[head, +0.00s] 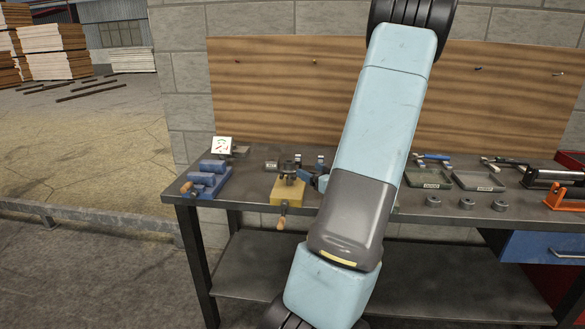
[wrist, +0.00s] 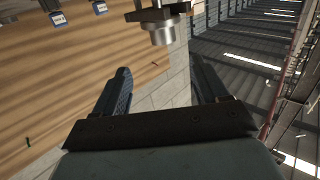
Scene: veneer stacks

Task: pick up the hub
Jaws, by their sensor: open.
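A dark grey round metal part, which looks like the hub (head: 289,168), sits on top of a yellow block (head: 289,192) on the workbench in the head view. In the wrist view a stepped grey metal cylinder (wrist: 160,33), likely the same hub, shows at the top centre beneath darker metal parts. My gripper (wrist: 160,66) is open, its two dark fingers spread apart with nothing between them. The cylinder lies beyond the fingertips, roughly in line with the gap, and appears apart from them.
The workbench (head: 240,212) also bears a blue vise (head: 207,178) at left, a white card (head: 222,145), grey trays (head: 478,181), several small grey rings (head: 466,203) and an orange stand (head: 562,199) at right. A wooden backboard (head: 270,90) stands behind. The front strip is mostly clear.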

